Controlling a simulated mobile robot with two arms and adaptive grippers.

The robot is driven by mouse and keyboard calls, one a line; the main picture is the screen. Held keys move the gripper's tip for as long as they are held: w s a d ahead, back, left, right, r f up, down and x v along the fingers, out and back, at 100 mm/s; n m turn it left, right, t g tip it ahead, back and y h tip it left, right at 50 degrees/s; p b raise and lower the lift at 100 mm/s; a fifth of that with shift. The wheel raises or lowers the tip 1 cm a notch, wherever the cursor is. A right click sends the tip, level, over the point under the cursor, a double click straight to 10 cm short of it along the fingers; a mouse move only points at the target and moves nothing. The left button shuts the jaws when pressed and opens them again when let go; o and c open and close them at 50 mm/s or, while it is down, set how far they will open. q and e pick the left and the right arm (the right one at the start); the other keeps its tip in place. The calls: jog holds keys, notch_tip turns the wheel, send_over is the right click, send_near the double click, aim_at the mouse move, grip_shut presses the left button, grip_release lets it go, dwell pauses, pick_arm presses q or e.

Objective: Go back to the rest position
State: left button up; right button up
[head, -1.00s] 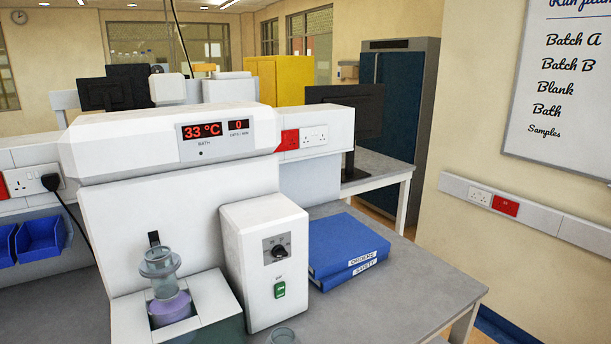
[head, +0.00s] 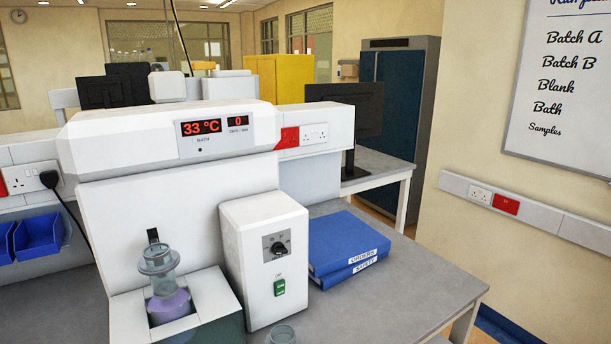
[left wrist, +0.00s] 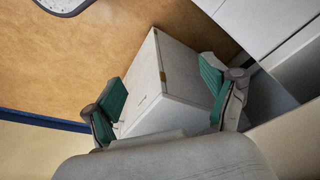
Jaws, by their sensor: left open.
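My left gripper (left wrist: 168,108) shows in the left wrist view with its two green-padded fingers spread apart and nothing between them. Behind the fingers is a pale box-like block (left wrist: 178,75) above a tan floor. Neither gripper shows in the head view. There, a glass vessel with purple liquid (head: 168,290) sits in the white bath unit (head: 165,190), whose display reads 33 °C and 0.
A white control box (head: 265,260) with a knob and green switch stands right of the vessel. Blue binders (head: 345,245) lie beside it. A glass rim (head: 282,335) shows at the bottom edge. The grey bench (head: 420,285) is clear at right.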

pick_arm(q)
jog(key=s+a+f, duration=0.1)
jog(key=s+f, duration=0.5)
jog(key=f, duration=0.4)
jog(key=s+a+f+g+b, duration=0.1)
jog(key=s+f, duration=0.6)
jog(key=f, duration=0.3)
jog(key=s+a+f+g+b, duration=0.1)
jog(key=s+f, duration=0.5)
jog(key=f, duration=0.4)
jog(key=shift+s+a+f, duration=0.15)
jog(key=shift+s+f, duration=0.1)
jog(key=shift+f, duration=0.15)
